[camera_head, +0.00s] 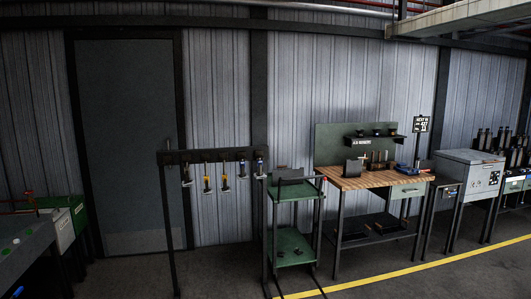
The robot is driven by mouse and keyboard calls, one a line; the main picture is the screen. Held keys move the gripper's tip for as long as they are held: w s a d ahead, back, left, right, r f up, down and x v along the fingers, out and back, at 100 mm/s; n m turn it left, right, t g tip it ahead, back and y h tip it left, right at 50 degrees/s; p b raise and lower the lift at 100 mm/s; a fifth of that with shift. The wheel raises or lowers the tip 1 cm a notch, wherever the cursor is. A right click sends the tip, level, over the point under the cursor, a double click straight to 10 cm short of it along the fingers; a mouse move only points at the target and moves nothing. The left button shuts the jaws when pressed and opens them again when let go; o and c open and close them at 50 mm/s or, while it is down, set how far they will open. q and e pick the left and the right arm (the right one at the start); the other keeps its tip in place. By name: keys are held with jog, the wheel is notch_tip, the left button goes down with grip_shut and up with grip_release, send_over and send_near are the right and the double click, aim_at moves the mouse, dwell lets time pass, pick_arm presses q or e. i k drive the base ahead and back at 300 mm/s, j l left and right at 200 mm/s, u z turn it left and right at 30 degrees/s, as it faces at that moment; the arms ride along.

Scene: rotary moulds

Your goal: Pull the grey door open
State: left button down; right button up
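The grey door (125,135) stands in a dark frame in the corrugated wall at the left. It looks shut, with no visible gap along its edges. A lighter plate (140,242) runs across its foot. Neither of my grippers shows in the head view.
The dark tool rack (212,155) carries several hanging tools. Green-sided equipment (62,226) stands low at the left. A green-shelved trolley (292,245), a wooden-topped workbench (375,181) and a grey cabinet (470,172) line the right. Floor (225,270) is clear before the rack.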

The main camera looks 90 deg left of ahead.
aim_at(127, 87)
jog(key=u, duration=3.75)
jog(key=i+u, duration=0.15)
jog(key=u, duration=0.15)
jog(key=i, duration=6.55)
jog(key=l+z, duration=0.05)
jog(key=l, duration=0.05)
